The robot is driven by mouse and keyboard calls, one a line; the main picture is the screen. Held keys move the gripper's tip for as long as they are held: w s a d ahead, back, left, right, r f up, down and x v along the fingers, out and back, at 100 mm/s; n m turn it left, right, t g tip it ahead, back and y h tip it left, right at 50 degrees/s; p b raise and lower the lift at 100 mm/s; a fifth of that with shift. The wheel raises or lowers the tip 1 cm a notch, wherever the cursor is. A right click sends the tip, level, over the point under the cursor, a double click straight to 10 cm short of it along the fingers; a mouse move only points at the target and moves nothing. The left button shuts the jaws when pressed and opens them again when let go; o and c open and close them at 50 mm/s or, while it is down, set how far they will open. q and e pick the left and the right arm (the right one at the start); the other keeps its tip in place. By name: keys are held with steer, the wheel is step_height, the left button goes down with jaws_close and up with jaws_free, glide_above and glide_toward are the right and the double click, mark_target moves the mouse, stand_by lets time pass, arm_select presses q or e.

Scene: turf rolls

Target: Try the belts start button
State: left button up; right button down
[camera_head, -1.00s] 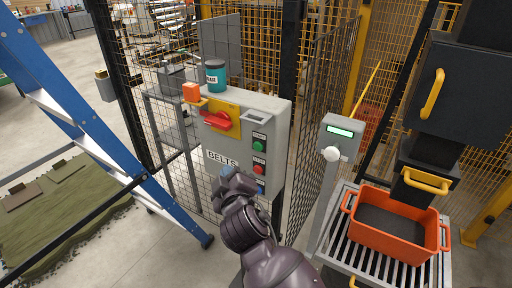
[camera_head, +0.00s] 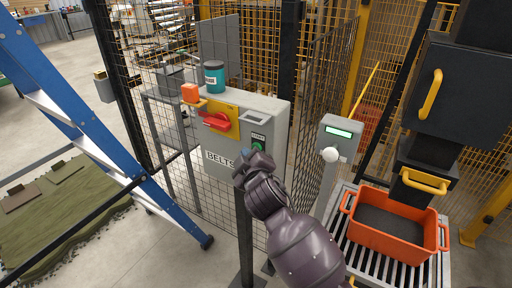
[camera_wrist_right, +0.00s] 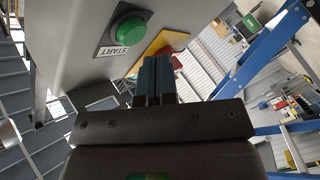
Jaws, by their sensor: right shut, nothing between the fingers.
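The grey control box labelled BELTS (camera_head: 262,103) is mounted on a post by the mesh fence. Its green start button (camera_head: 257,146) shows just above my right gripper (camera_head: 243,168) in the head view. In the right wrist view the green button (camera_wrist_right: 128,31) sits on a plate marked START, up and left of the fingers (camera_wrist_right: 157,80). My right gripper is shut and empty, in front of the panel and apart from the button. It hides the lower buttons in the head view. My left gripper is not in view.
A red rotary switch (camera_head: 217,121) on a yellow plate, an orange padlock (camera_head: 190,93) and a teal tin (camera_head: 214,76) are at the box. A blue ladder (camera_head: 75,115) stands left. A grey pedestal (camera_head: 333,150) and orange crate (camera_head: 398,241) are right.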

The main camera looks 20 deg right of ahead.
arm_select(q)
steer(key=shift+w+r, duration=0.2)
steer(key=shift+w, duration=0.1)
arm_select(e)
steer(key=shift+w+d, duration=0.15)
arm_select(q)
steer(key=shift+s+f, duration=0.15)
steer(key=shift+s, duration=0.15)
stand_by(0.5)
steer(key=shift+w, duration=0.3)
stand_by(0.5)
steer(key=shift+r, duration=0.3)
arm_select(e)
steer(key=shift+w+d, duration=0.1)
steer(key=shift+d, duration=0.05)
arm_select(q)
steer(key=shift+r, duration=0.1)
arm_select(e)
steer(key=shift+w+d, duration=0.15)
steer(key=shift+d, duration=0.05)
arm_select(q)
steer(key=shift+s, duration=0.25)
